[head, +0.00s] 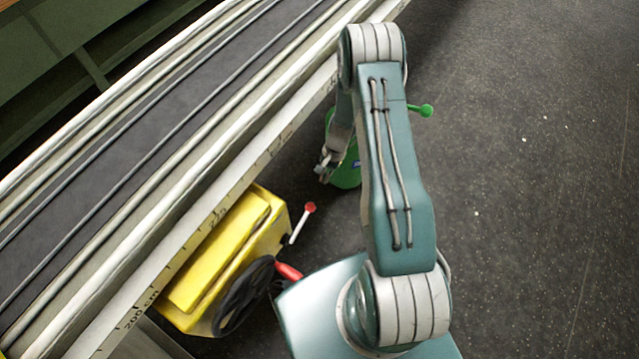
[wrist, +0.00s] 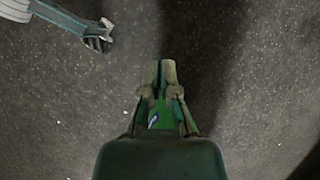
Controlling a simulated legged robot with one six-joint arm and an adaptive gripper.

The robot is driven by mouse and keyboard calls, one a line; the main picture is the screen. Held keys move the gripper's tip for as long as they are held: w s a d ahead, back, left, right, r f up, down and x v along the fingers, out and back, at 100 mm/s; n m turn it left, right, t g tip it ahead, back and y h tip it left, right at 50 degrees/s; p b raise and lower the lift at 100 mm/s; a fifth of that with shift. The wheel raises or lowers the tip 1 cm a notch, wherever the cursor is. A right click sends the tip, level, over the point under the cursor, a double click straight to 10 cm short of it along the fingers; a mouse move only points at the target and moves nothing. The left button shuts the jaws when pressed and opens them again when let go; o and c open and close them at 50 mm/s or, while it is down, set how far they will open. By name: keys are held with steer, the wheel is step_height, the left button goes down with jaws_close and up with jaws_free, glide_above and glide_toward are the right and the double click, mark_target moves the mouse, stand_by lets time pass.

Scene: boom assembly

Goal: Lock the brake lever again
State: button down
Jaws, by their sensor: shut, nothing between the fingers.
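A short white lever with a red knob (head: 304,219) stands out from the right side of a yellow box (head: 217,262) beside the long rail; it looks like the brake lever and leans up to the right. My gripper (head: 325,170) is up and to the right of this lever, apart from it, partly hidden behind my arm. In the wrist view my gripper (wrist: 167,66) is shut and empty above the dark floor. The lever does not show in the wrist view.
The long grey rail (head: 165,125) with a centimetre scale runs diagonally at the left. A green knob (head: 427,110) shows right of my arm. The floor at right is clear.

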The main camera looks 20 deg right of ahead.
steer(key=s+a+f, duration=0.4)
steer(key=a+f, duration=0.1)
stand_by(0.6)
steer(key=shift+w, duration=0.1)
steer(key=shift+a+r+t+h, duration=0.25)
steer(key=shift+r+t+h, duration=0.05)
steer(key=shift+r+h, duration=0.15)
